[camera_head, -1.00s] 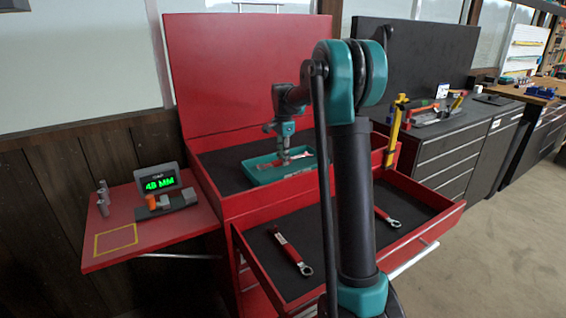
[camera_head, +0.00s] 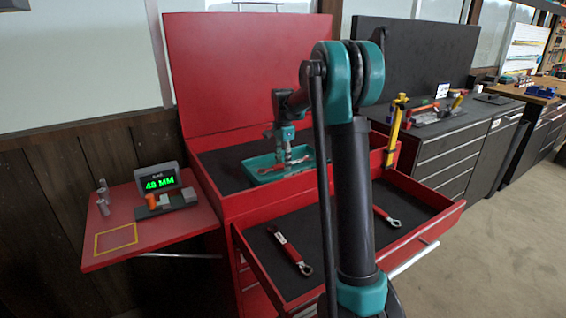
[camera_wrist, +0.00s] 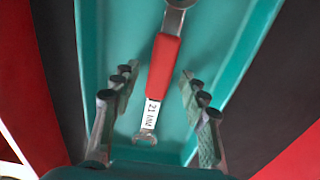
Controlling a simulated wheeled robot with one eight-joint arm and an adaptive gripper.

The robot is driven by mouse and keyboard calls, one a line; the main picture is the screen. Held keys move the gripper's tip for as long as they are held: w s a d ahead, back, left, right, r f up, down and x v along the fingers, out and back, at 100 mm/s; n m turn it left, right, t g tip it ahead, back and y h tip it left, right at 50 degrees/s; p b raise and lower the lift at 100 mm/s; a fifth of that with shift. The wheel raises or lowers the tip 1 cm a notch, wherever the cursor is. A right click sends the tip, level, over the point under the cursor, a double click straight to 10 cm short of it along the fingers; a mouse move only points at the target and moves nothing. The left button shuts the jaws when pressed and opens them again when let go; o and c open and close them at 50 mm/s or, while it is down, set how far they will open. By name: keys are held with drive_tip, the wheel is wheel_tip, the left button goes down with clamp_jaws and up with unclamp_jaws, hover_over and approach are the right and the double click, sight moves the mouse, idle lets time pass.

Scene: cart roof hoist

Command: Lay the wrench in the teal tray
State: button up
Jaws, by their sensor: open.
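The teal tray (camera_head: 262,180) sits on the dark top of the red tool cart. A wrench with a red grip (camera_wrist: 163,68) and a white "21 MM" label lies inside the tray (camera_wrist: 232,50). In the wrist view it lies lengthwise between the two fingers of my gripper (camera_wrist: 160,90), with a gap on either side. My gripper (camera_head: 290,160) is open and low over the tray. In the head view part of the wrench (camera_head: 268,170) shows left of the fingers, and the rest is hard to make out.
An open drawer (camera_head: 262,262) below holds two more red wrenches, one at left (camera_head: 290,250) and one at right (camera_head: 387,217). A red side shelf (camera_head: 160,232) carries a green-lit display (camera_head: 160,183) and a yellow outlined square. The raised red lid (camera_head: 250,75) stands behind the tray.

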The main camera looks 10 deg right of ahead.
sight(283, 164)
wheel_tip(283, 164, up, 12)
idle(0.5)
drive_tip(key=shift+c, duration=0.6)
idle(0.7)
